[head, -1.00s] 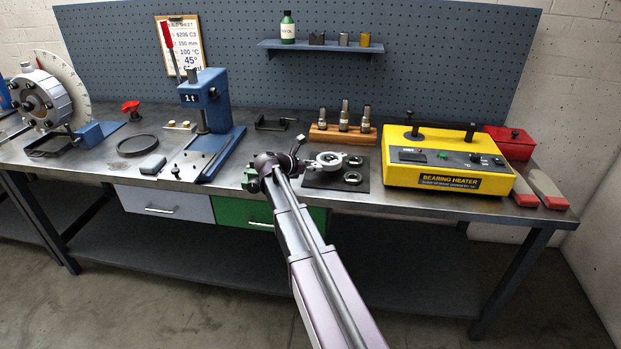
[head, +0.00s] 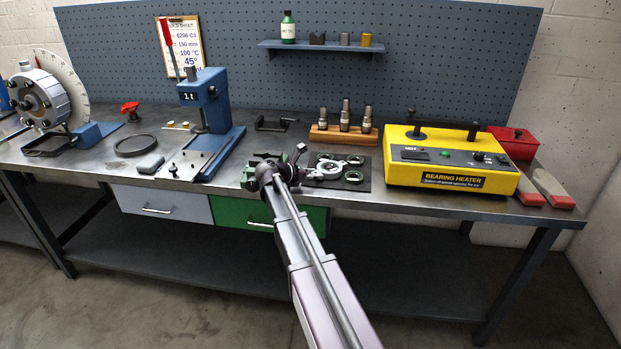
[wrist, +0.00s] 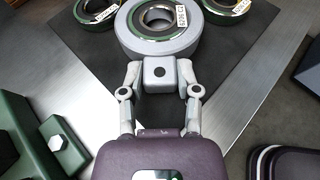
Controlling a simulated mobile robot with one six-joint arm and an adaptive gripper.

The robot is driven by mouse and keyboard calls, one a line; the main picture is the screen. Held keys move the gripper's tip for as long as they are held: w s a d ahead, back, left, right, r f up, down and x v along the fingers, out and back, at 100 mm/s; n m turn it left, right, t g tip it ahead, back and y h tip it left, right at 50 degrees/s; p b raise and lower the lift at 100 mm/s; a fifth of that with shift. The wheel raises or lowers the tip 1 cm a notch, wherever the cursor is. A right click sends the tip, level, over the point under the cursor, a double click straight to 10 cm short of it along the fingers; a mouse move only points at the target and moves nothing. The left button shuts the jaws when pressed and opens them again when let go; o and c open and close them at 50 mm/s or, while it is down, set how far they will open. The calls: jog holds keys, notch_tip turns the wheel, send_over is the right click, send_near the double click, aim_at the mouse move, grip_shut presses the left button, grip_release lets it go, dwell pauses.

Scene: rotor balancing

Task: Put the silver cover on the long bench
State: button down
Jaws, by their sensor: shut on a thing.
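The silver cover (head: 318,173) is a round ring with a block-like lug, over the dark mat (head: 352,184) on the long bench (head: 285,144). In the wrist view the cover (wrist: 128,39) shows at the top, with a labelled bearing (wrist: 160,17) in its opening. My gripper (wrist: 160,76) is shut on the cover's grey lug, one finger on each side. In the head view my gripper (head: 300,172) is low at the mat's left side. I cannot tell whether the cover touches the mat or hangs just above it.
Bearings (head: 353,177) lie on the mat close to the cover. The yellow bearing heater (head: 400,172) stands to the right, the wooden block with pins (head: 330,134) behind, and the blue press (head: 215,115) to the left. Some bare bench top lies between press and mat.

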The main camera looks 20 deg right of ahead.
jog(key=shift+c, duration=1.6)
grip_release()
jog(key=shift+p+v, duration=0.4)
jog(key=shift+v, duration=0.45)
jog(key=p+v, duration=0.3)
jog(key=v, duration=0.7)
jog(key=shift+a+r+p, duration=0.1)
jog(key=shift+r+p, duration=0.05)
jog(key=shift+p, duration=0.25)
